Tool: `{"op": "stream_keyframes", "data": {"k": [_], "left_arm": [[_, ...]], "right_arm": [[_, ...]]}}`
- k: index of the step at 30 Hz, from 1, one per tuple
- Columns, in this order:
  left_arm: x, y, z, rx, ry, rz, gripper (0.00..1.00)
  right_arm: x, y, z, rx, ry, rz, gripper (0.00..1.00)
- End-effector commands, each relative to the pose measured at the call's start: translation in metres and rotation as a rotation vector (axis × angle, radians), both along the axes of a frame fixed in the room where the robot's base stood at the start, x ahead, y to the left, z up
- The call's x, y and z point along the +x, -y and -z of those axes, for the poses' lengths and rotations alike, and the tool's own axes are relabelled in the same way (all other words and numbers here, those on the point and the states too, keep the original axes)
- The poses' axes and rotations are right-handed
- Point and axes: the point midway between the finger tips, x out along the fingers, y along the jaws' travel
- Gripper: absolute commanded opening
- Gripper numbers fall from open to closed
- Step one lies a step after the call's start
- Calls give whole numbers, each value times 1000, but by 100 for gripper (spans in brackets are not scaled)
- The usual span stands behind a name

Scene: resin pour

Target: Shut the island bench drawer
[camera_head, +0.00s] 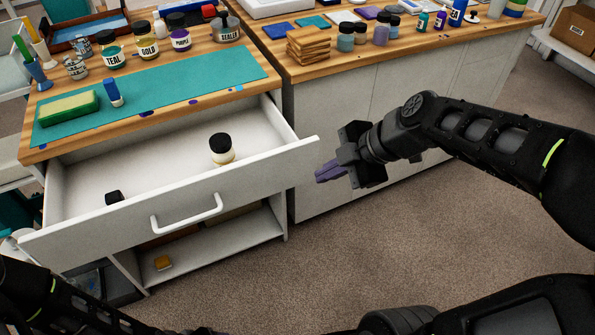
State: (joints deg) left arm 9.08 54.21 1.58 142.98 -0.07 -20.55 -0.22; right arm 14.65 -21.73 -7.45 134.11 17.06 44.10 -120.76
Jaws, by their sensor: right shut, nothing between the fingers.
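The island bench drawer (110,221) is pulled out, with its white front panel and white bar handle (187,215) facing me. Inside it stand a jar with a black lid and pale contents (222,150) and a small black object (115,198) near the front left.
On the bench top (200,49) lie a teal mat (180,92), a green and yellow sponge (69,108) and several labelled jars. The carpet (300,270) in front is clear.

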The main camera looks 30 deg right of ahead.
Motion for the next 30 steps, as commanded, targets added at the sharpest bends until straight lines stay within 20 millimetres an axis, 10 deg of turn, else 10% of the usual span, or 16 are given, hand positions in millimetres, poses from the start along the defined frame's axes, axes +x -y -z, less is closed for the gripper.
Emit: {"op": "stream_keyframes", "data": {"k": [12,30], "left_arm": [[0,0,8,0,0,0,72],[0,0,-2,0,0,0,72]], "right_arm": [[39,-31,65,1,-6,-2,0],[76,-29,61,0,-1,0,0]]}}
